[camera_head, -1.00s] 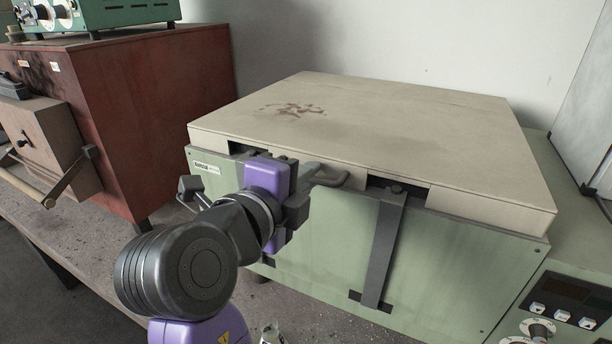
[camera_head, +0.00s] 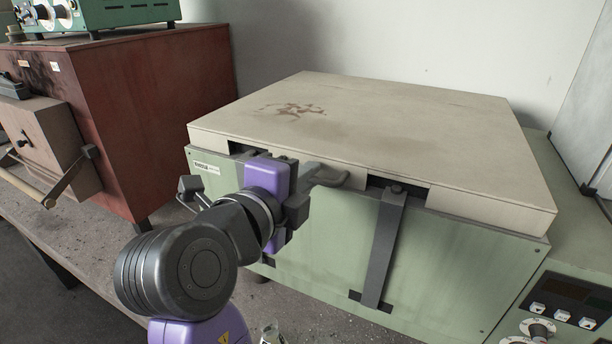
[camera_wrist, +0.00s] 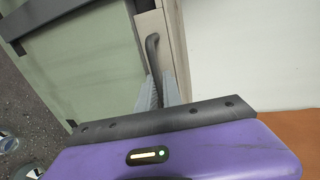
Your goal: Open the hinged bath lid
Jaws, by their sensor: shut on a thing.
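The bath lid (camera_head: 400,130) is a wide beige slab with brown stains, lying flat and closed on the green bath body (camera_head: 440,245). A dark curved handle (camera_head: 328,177) sticks out from the lid's front edge. My gripper (camera_head: 308,180) is at the front of the bath with its fingers on this handle. In the wrist view, the grey ridged fingers (camera_wrist: 162,92) are closed around the lower part of the handle (camera_wrist: 152,50). The fingertips' exact contact is partly hidden by the gripper body.
A grey strap (camera_head: 385,250) runs down the bath's front, right of the handle. A red-brown cabinet (camera_head: 165,120) stands at left. A control panel (camera_head: 555,310) is at lower right. A pale wall (camera_head: 400,40) rises behind; space above the lid is clear.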

